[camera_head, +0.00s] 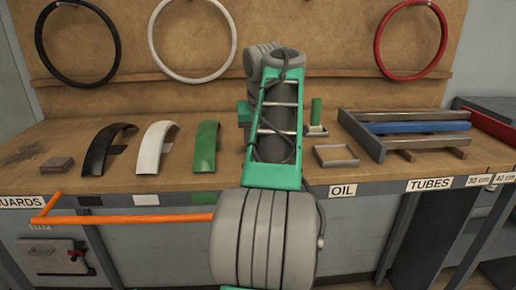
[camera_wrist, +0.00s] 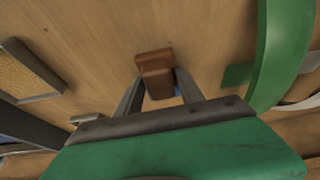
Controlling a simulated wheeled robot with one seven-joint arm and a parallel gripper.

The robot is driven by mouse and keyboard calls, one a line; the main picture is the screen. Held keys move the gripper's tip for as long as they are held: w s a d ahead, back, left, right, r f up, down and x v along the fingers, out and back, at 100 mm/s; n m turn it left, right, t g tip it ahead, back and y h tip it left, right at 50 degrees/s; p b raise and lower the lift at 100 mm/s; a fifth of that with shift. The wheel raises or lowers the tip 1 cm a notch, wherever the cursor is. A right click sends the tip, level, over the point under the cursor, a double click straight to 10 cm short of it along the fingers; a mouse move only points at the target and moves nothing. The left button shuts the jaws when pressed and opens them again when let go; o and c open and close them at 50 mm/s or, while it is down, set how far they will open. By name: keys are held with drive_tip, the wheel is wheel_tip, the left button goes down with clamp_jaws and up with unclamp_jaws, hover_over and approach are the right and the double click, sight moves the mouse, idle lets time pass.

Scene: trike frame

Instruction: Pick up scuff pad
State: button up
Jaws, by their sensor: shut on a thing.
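A reddish-brown block, which looks like the scuff pad (camera_wrist: 155,64), is between the two fingers of my gripper (camera_wrist: 158,78) in the wrist view. It shows as two brown faces or pieces, one behind the other; I cannot tell if they are one body. My gripper is shut on it, over the wooden bench top. I cannot tell whether the pad touches the bench. In the head view my arm hides the gripper and this pad.
On the bench (camera_head: 60,190), a green guard (camera_head: 206,147), a white one (camera_head: 155,148) and a black one (camera_head: 106,149) stand left of my arm. A shallow tray (camera_head: 336,163) and a tube rack (camera_head: 365,136) are to the right. A small brownish stack (camera_head: 57,164) lies far left.

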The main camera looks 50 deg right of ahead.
drive_tip(key=shift+r, duration=0.1)
wheel_tip(320, 180, up, 10)
drive_tip(key=p, duration=0.9)
